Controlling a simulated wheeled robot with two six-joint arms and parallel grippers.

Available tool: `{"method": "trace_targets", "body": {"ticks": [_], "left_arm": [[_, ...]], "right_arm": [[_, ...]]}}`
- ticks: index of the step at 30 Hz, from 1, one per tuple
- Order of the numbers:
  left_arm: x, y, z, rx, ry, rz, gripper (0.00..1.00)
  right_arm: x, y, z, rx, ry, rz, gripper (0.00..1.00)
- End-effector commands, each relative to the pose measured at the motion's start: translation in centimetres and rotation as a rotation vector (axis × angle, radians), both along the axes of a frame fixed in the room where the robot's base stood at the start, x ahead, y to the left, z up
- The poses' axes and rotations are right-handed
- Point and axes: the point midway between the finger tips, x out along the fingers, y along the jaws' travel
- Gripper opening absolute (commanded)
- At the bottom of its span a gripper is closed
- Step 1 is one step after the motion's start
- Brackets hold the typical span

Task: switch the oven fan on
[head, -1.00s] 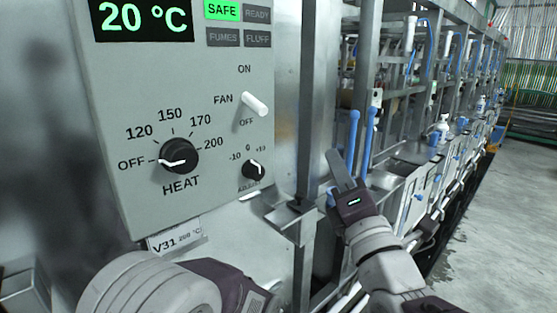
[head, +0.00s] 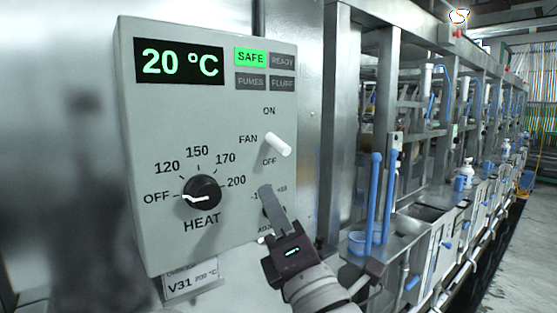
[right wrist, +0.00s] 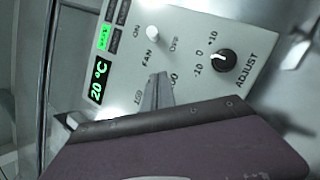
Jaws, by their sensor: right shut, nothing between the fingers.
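The oven control box (head: 215,110) is a grey panel on the metal wall in the head view. Its white fan lever (head: 278,145) sits between the ON and OFF labels and tilts down towards OFF. The lever also shows in the right wrist view (right wrist: 152,32). My right gripper (head: 268,190) is shut and empty, its fingertips just below the lever and apart from it. It partly hides the adjust knob, which is clear in the right wrist view (right wrist: 223,60). In that view the fingertips (right wrist: 158,78) point towards the lever. My left gripper is not in view.
The black heat knob (head: 202,193) is left of my right gripper, its pointer at OFF. The display (head: 180,64) reads 20 °C and the SAFE lamp (head: 251,57) is green. A row of metal tanks with blue handles (head: 375,200) stands to the right.

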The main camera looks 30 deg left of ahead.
Motion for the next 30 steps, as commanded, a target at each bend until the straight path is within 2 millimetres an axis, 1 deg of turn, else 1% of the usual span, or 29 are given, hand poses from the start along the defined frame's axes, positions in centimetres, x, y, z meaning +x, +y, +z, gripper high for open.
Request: {"method": "trace_targets", "body": {"ticks": [1, 7, 10, 15, 30], "left_arm": [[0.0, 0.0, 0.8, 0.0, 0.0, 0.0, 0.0], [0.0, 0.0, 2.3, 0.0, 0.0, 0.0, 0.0], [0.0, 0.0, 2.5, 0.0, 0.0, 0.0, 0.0], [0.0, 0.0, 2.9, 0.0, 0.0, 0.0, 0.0], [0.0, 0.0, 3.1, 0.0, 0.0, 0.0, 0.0]], "right_arm": [[0.7, 0.9, 0.9, 0.0, 0.001, -0.001, 0.0], [2.9, 3.9, 2.8, -0.001, 0.001, -0.002, 0.0], [4.2, 2.8, 3.6, 0.0, -0.002, -0.005, 0.0], [5.3, 2.0, 4.4, 0.0, -0.001, -0.002, 0.0], [5.5, 1.7, 4.7, -0.008, 0.003, -0.001, 0.0]]}}
